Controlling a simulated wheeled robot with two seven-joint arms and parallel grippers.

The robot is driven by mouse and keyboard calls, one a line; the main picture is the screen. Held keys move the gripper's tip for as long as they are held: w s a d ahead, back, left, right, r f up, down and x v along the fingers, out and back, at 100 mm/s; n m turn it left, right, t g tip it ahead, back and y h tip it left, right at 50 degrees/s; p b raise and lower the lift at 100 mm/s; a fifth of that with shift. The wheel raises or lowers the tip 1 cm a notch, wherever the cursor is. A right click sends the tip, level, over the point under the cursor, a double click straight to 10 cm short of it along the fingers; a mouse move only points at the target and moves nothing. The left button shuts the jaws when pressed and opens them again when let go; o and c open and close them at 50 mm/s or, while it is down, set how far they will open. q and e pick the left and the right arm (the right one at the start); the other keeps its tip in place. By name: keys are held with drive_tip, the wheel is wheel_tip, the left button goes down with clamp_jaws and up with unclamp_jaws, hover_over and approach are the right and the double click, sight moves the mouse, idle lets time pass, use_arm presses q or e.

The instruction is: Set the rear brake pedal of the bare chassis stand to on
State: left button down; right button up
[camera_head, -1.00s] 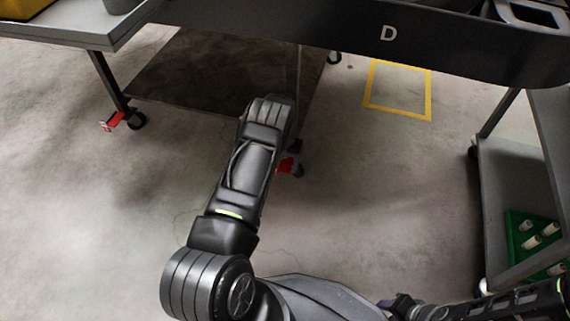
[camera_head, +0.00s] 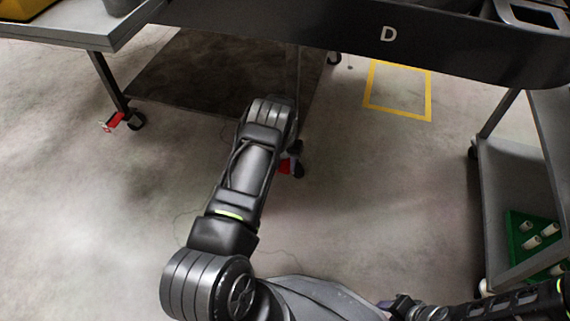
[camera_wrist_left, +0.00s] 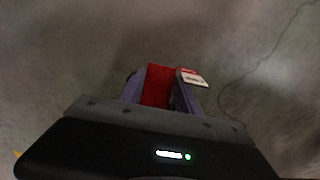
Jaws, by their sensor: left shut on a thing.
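A red brake pedal (camera_head: 284,167) is low by a caster (camera_head: 298,168) under the stand (camera_head: 210,85), partly hidden behind my left arm in the head view. In the left wrist view the red pedal (camera_wrist_left: 158,86) lies between the purple fingers of my left gripper (camera_wrist_left: 157,90), which is shut on it. A red and white tag (camera_wrist_left: 194,77) shows beside the right finger. Whether the pedal is on or off is not clear. Another red pedal (camera_head: 112,121) is at the left caster. My right gripper (camera_head: 403,306) is at the bottom edge; its jaws are unclear.
A black body marked D (camera_head: 430,45) crosses the top. A grey tabletop (camera_head: 60,38) is at upper left. A grey shelf cart (camera_head: 505,190) with a green tray (camera_head: 525,243) stands at right. Bare floor with a yellow outline (camera_head: 400,117) lies between.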

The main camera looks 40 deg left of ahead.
use_arm(q)
drive_tip(key=shift+s+f+t+p, duration=0.1)
drive_tip(key=shift+t+p, duration=0.5)
drive_tip(key=shift+p, duration=0.4)
drive_tip(key=shift+f+t+y+p, duration=0.4)
drive_tip(key=shift+f+t+y, duration=0.1)
drive_tip(key=shift+f+t, duration=0.2)
drive_tip(key=c, duration=0.8)
unclamp_jaws()
drive_tip(key=shift+c, duration=0.2)
